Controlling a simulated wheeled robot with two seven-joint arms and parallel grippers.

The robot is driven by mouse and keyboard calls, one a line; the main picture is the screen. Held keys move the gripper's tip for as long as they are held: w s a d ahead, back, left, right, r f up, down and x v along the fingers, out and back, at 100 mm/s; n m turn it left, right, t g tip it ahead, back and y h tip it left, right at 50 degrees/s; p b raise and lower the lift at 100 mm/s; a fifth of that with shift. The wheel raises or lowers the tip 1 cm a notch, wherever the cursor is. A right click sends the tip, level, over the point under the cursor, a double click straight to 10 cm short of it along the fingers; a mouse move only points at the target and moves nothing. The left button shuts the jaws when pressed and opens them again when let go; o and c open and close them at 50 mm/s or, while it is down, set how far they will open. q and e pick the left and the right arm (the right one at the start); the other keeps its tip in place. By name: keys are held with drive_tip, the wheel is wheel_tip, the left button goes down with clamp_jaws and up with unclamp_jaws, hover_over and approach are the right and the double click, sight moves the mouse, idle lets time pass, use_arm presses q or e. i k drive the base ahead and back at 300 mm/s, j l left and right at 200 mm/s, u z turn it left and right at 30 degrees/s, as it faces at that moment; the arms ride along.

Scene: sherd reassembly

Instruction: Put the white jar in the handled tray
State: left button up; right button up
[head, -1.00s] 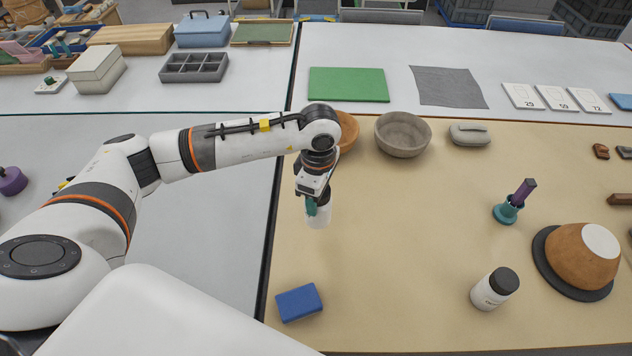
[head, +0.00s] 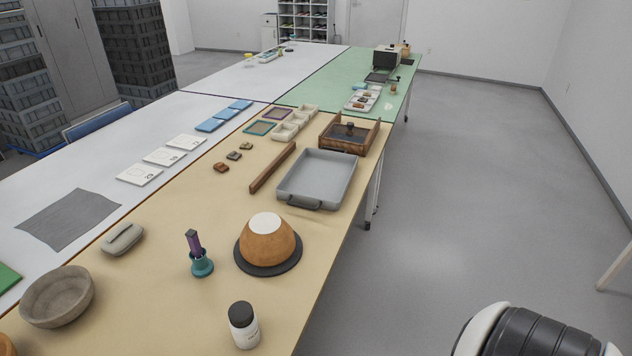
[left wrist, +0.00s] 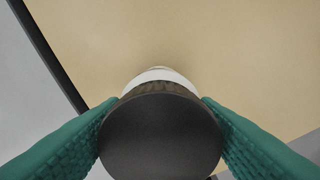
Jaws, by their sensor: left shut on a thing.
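A white jar with a dark lid (left wrist: 160,137) is between the green pads of my left gripper (left wrist: 161,138) in the left wrist view. The gripper is shut on it, and the lid hides most of its body. The left gripper is outside the head view. The handled tray (head: 322,178) is grey, shallow and empty, with a dark handle on its near side, at the right edge of the tan table. My right gripper is in no view.
Another white jar with a black lid (head: 243,326) stands near the table's front. Left of the tray lies a brown bar (head: 272,168). In front are an orange bowl-shaped piece (head: 267,243) on a dark disc and a teal holder (head: 201,263). A wooden box (head: 348,135) stands behind the tray.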

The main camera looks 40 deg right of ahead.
sight(322, 175)
drive_tip(key=l+z, duration=0.2)
drive_tip(key=l, duration=0.2)
drive_tip(key=i+l+z, duration=0.15)
drive_tip(key=l, duration=0.3)
drive_tip(key=l+z, duration=0.2)
drive_tip(key=l, duration=0.2)
drive_tip(key=i+l+z, duration=0.2)
drive_tip(key=l, duration=0.2)
drive_tip(key=l+z, duration=0.15)
drive_tip(key=l, duration=0.25)
